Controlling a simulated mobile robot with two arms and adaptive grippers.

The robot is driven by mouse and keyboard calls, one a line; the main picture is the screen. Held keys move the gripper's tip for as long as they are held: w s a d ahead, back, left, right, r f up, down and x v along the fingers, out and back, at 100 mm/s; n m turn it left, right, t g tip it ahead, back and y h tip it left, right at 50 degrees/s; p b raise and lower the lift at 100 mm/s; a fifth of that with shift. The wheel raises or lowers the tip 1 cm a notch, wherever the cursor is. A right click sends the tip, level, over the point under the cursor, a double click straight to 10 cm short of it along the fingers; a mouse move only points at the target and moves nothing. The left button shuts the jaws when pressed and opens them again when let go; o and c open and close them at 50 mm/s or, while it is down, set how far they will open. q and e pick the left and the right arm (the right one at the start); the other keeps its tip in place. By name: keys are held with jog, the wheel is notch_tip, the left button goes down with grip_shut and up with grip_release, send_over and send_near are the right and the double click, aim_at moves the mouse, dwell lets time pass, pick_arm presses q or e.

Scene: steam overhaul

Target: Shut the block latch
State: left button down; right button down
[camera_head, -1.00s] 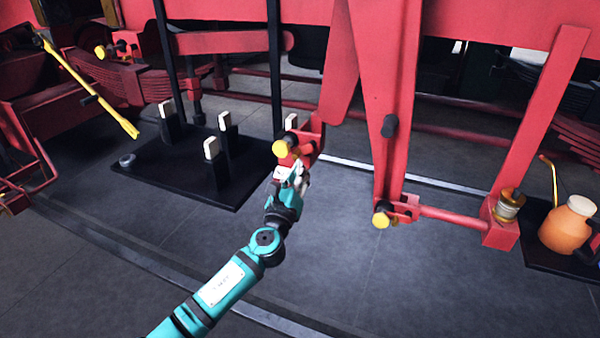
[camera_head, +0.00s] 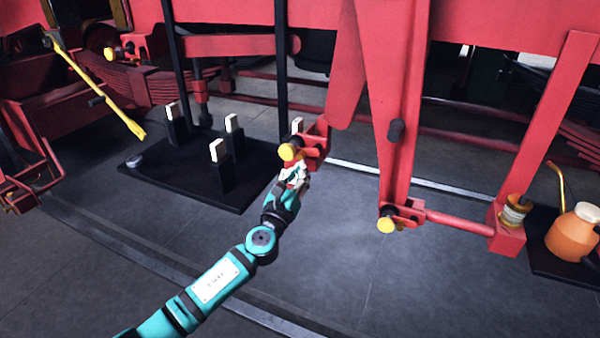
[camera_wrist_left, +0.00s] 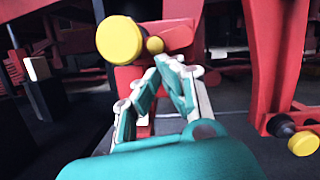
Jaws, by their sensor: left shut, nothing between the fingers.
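The red block (camera_head: 317,144) hangs at the lower end of a red hanger, with a yellow-ended pin (camera_head: 287,152) on its left side. In the left wrist view the yellow round end (camera_wrist_left: 119,39) is large, with a smaller brass knob (camera_wrist_left: 155,45) beside it on the red block (camera_wrist_left: 178,36). I cannot tell which part is the latch. My left gripper (camera_head: 297,170) is just below the block, pointing up at it. In the left wrist view its fingertips (camera_wrist_left: 166,64) are close together just under the brass knob, with nothing held. Whether they touch the block is unclear.
A black base (camera_head: 240,195) with white-topped posts stands at left. Another yellow-ended pin (camera_head: 386,225) sits on a red link at right. An orange oil can (camera_head: 573,232) stands far right. A yellow-handled tool (camera_head: 100,90) leans at upper left. The floor in front is clear.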

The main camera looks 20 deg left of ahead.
pick_arm(q)
jog(key=shift+a+r+m, duration=0.2)
jog(key=shift+m, duration=0.4)
dwell(0.6)
jog(key=shift+f+h, duration=0.1)
jog(key=shift+h, duration=0.3)
pick_arm(e)
jog(key=shift+a, duration=0.1)
